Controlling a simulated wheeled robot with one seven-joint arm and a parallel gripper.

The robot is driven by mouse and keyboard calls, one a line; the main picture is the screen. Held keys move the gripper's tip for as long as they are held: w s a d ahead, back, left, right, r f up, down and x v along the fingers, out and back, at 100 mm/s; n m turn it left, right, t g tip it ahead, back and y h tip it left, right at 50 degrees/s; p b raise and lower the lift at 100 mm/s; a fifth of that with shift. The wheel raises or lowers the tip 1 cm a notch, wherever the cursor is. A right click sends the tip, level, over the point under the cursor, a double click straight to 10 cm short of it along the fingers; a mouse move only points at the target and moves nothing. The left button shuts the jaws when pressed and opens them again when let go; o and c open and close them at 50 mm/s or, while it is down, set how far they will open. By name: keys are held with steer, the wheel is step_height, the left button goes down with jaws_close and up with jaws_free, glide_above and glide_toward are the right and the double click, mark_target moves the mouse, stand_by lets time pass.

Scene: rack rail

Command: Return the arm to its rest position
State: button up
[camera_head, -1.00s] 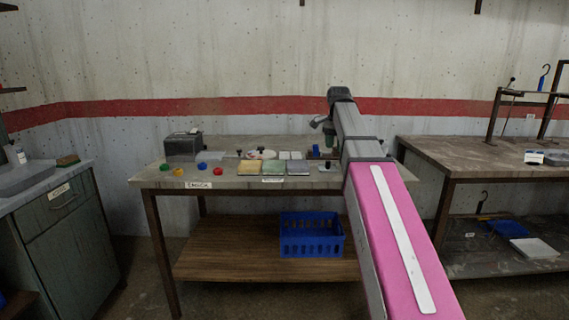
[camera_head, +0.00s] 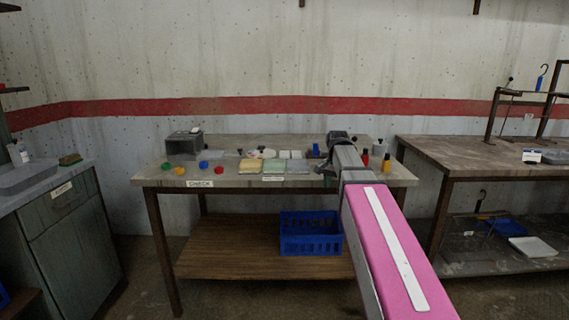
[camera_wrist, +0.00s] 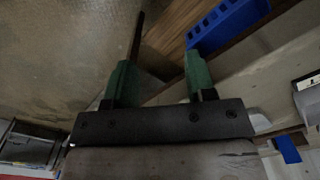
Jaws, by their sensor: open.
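My arm reaches forward from the lower right in the head view, and its far end hangs over the right part of the middle bench (camera_head: 240,182). My gripper (camera_wrist: 157,75) shows in the wrist view with its two green fingers spread apart and nothing between them. In the head view the fingers are mostly hidden behind the wrist, so their exact height over the bench is unclear.
A blue crate (camera_head: 311,233) stands on the lower shelf. Coloured caps, trays and a dark box (camera_head: 184,145) sit on the bench. Orange and red bottles (camera_head: 386,162) stand close right of my wrist. Another bench (camera_head: 470,155) stands at right, a cabinet (camera_head: 70,225) at left.

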steer(key=s+f+n, duration=0.3)
steer(key=s+f, duration=0.6)
steer(key=f, duration=0.5)
steer(key=s+f+n, duration=0.4)
steer(key=s+f, duration=0.5)
steer(key=f, duration=0.6)
steer(key=shift+s+f+n, duration=0.2)
steer(key=shift+s+n, duration=0.1)
steer(key=shift+s, duration=0.05)
